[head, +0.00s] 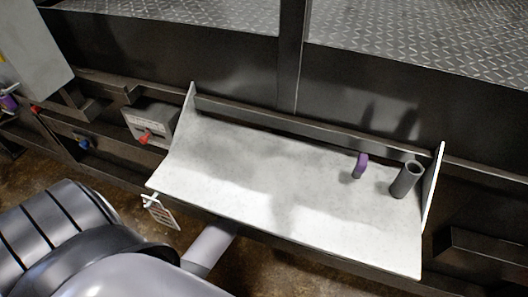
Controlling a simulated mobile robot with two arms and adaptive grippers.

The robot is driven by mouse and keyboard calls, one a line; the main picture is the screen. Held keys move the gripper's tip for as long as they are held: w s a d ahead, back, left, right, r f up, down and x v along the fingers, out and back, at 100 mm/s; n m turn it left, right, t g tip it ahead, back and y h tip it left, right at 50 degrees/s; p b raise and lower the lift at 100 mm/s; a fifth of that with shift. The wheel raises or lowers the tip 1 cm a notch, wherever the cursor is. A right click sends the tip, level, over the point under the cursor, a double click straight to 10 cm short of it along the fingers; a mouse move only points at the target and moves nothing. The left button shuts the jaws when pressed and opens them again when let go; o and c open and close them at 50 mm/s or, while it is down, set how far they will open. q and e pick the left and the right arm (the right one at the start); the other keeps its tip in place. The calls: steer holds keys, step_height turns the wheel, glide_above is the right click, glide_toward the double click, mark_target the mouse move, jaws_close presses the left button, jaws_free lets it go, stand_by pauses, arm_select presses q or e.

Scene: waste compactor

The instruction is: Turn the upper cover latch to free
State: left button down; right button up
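No part is clearly marked as the upper cover latch, so I cannot tell which one it is. A pale sloped panel (270,170) with upright side plates is in the middle of the head view. A small purple piece on a grey stub (361,166) stands on its right part. A red handle (146,137) sits on a grey box with a marked plate, left of the panel. At the far left edge a purple piece (8,102) shows beside a grey cabinet. Neither gripper is in view.
A dark hollow cylinder (405,180) stands near the panel's right side plate. A hanging tag (161,212) is at its lower left corner. A blue knob (84,143) and a small red knob (35,109) are on the left frame. My arm fills the lower left.

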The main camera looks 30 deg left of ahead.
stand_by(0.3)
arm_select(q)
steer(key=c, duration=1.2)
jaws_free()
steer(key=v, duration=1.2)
